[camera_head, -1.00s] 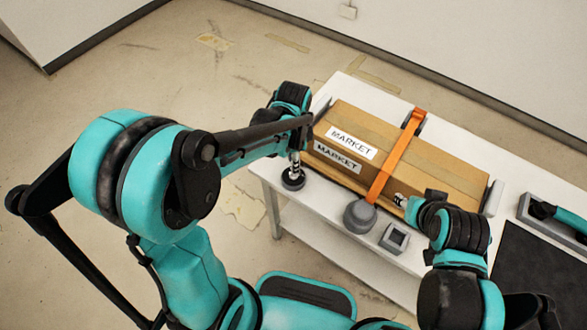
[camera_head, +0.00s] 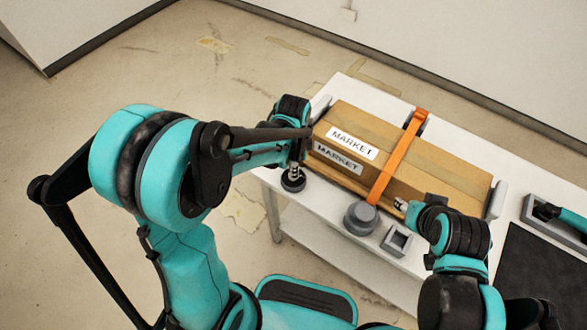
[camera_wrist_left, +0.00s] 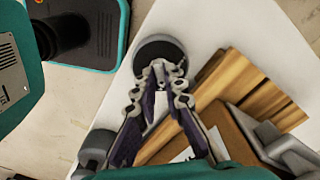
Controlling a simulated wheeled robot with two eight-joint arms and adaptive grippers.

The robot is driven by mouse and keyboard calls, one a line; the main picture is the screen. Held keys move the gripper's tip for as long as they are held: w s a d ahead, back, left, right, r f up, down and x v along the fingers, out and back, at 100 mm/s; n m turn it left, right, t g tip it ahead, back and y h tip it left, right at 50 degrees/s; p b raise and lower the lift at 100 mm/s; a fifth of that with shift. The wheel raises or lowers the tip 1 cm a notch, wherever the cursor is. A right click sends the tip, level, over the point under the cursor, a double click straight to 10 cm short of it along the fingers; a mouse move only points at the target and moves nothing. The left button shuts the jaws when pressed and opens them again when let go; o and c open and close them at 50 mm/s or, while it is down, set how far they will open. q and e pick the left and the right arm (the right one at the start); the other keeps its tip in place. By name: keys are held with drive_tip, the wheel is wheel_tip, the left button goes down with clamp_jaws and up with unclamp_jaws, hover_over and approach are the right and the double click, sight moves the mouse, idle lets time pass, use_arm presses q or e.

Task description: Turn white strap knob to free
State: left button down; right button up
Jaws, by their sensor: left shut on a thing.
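A dark round knob (camera_head: 292,182) is at the front left of the white table, beside the box. My left gripper (camera_head: 294,167) points down at it and is shut on it. In the left wrist view the fingertips (camera_wrist_left: 161,70) meet the edge of the dark knob (camera_wrist_left: 160,50). A brown box (camera_head: 410,155) marked MARKET lies on the table with an orange strap (camera_head: 399,153) across it. A grey round knob (camera_head: 361,217) sits at the strap's front end. I see no white strap. My right gripper (camera_head: 401,204) is at the box's front right; its fingers are too small to judge.
A small grey square holder (camera_head: 396,240) stands right of the grey knob. Grey end stops (camera_head: 497,199) flank the box. A dark mat (camera_head: 535,275) and a grey tray (camera_head: 530,213) with a teal-handled tool are at the right. Bare floor lies left of the table.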

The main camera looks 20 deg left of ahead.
use_arm(q)
drive_tip(key=n, duration=0.4)
drive_tip(key=shift+n, duration=0.3)
drive_tip(key=n, duration=0.4)
drive_tip(key=shift+n, duration=0.3)
drive_tip(key=n, duration=0.4)
drive_tip(key=shift+n, duration=2.4)
drive_tip(key=c, duration=1.6)
unclamp_jaws()
